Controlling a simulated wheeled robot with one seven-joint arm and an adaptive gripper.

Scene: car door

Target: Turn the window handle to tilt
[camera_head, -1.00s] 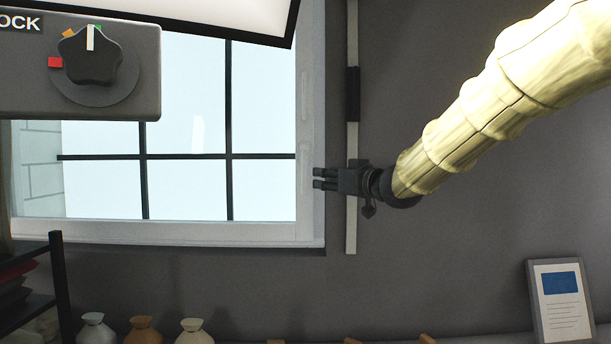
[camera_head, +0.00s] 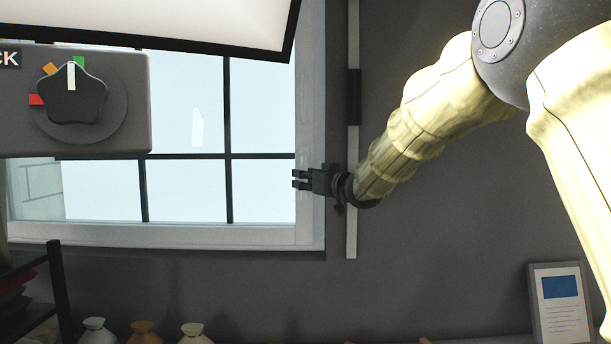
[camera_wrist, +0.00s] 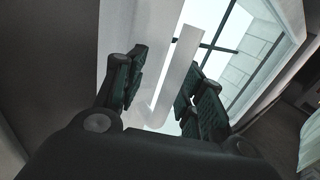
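The window handle (camera_wrist: 180,70) is a pale, straight white bar in the wrist view. It stands out against the window pane, between the fingers of my gripper (camera_wrist: 166,62). The fingers are open, one on each side of the bar, with gaps visible. In the head view, my gripper (camera_head: 296,180) is at the right side of the white window frame (camera_head: 312,100), fingers pointing left. The handle is hard to make out there, white on white and partly behind the fingers. The window (camera_head: 185,190) looks closed.
A grey panel with a dark star-shaped knob (camera_head: 72,98) and coloured marks is close at the left. A black-edged white panel (camera_head: 200,15) covers the window's top. A pale strip (camera_head: 352,225) runs beside the window.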

